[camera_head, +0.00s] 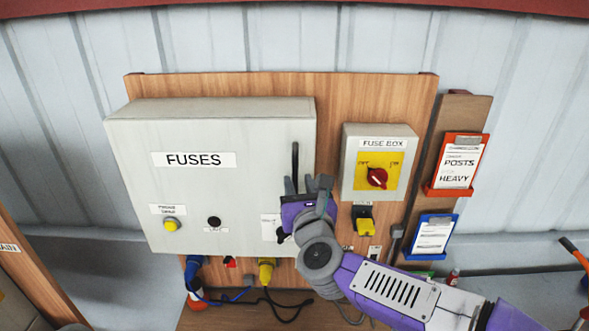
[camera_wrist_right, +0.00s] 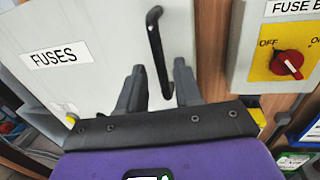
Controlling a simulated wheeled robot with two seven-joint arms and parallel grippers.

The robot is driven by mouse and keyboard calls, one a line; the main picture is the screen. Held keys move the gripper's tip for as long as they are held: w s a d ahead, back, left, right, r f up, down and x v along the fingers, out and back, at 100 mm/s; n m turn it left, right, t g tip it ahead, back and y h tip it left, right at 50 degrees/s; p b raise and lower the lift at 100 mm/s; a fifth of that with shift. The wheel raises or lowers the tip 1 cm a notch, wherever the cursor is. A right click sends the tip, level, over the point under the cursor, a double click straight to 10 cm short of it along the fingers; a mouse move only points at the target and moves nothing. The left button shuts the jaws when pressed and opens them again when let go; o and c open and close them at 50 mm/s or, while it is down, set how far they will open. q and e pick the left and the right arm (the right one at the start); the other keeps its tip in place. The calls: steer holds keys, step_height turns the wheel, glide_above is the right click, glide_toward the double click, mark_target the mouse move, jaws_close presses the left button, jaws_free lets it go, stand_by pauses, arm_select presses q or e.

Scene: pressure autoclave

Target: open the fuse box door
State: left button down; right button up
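The fuse box (camera_head: 200,215) is a grey cabinet labelled FUSES on a wooden board, and its door looks closed. A black vertical bar handle (camera_head: 295,160) sits near the door's right edge; it also shows in the right wrist view (camera_wrist_right: 155,45). My right gripper (camera_head: 307,186) is in front of the handle's lower part. In the right wrist view its two fingers (camera_wrist_right: 158,85) stand apart, with the handle's lower end between them. I cannot tell whether either finger touches it. My left gripper is not in view.
A smaller grey box labelled FUSE BOX with a red rotary switch (camera_head: 377,177) is to the right. A red clipboard holder (camera_head: 455,165) and a blue one (camera_head: 432,238) hang farther right. Yellow and blue plugs with cables (camera_head: 265,270) hang below the cabinet.

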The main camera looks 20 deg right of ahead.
mark_target(295, 176)
steer(key=shift+w+d+p, duration=0.2)
steer(key=shift+w+p, duration=0.25)
steer(key=shift+w, duration=1.9)
steer(key=shift+c, duration=0.4)
jaws_close()
